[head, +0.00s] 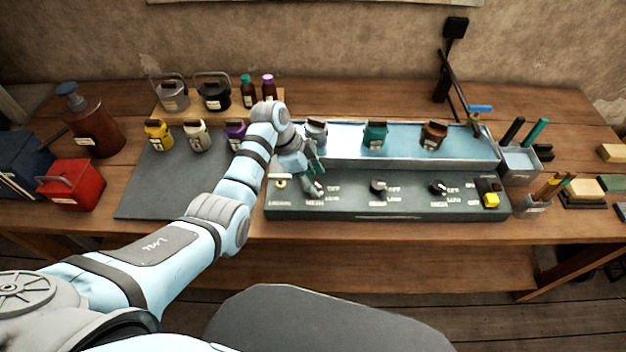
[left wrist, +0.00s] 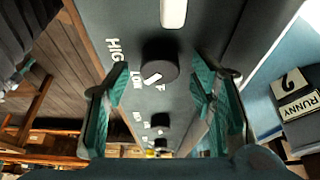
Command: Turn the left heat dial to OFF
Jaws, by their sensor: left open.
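In the left wrist view the dial (left wrist: 160,58) stands between and ahead of the two fingers. Its white pointer mark faces the lower left, near the LOW lettering; the OFF lettering is not clearly readable. My left gripper (head: 316,170) is open, its green-padded fingers spread to either side of the dial's line. No contact shows in the left wrist view (left wrist: 160,105). My right gripper is not in view.
The middle dial (head: 378,187) and right dial (head: 438,187) sit farther along the panel (head: 345,210). Behind is a pale blue trough (head: 340,135) with several labelled pots.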

